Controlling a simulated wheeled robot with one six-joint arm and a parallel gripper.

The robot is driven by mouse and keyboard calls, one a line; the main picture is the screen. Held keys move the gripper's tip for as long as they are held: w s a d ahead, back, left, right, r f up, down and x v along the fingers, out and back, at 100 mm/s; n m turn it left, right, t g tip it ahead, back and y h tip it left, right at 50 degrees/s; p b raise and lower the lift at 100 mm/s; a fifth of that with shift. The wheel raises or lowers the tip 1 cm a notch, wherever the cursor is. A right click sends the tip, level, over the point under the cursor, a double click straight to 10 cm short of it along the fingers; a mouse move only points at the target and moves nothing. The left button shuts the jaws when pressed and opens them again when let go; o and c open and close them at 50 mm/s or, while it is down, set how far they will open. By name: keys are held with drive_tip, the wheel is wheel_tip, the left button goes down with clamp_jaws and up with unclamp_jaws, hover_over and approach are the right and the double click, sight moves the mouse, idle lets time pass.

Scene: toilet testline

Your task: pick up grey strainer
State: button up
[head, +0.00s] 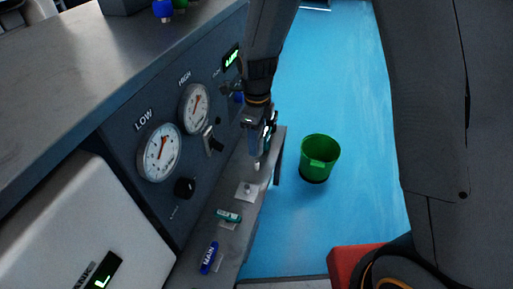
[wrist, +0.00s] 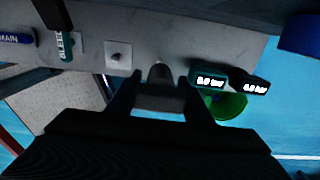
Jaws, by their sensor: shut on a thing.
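My gripper (head: 258,150) points down over the narrow grey ledge beside the gauge panel. In the wrist view my gripper (wrist: 160,84) has its two fingers on either side of a small grey rounded piece, which I take to be the grey strainer (wrist: 159,73). The fingers are shut on it. In the head view only a pale tip of the strainer (head: 257,164) shows below the fingers. Most of it is hidden, and I cannot tell whether it touches the ledge.
The ledge (head: 231,239) holds a white square with a small knob (head: 248,190), a teal tag (head: 228,215) and a blue MAIN tag (head: 209,258). Dark readouts (wrist: 210,81) are close right of my fingers. A green bucket (head: 319,155) stands on the blue floor.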

wheel_tip(320, 180, up, 26)
drive_tip(key=p, duration=0.9)
drive_tip(key=shift+f+p, duration=0.15)
drive_tip(key=shift+p, duration=0.15)
idle(0.6)
drive_tip(key=shift+f, duration=0.1)
drive_tip(key=s+d+f+n+p, duration=0.4)
drive_tip(key=d+n, duration=0.4)
drive_tip(key=n, duration=0.3)
drive_tip(key=s+d+f+n+p, duration=0.4)
drive_tip(key=d+f+n+p, duration=0.3)
drive_tip(key=n, duration=0.4)
drive_tip(key=shift+s+d+p, duration=0.35)
drive_tip(key=shift+d+p, duration=0.4)
drive_tip(key=shift+d, duration=0.35)
drive_tip(key=shift+f, duration=0.15)
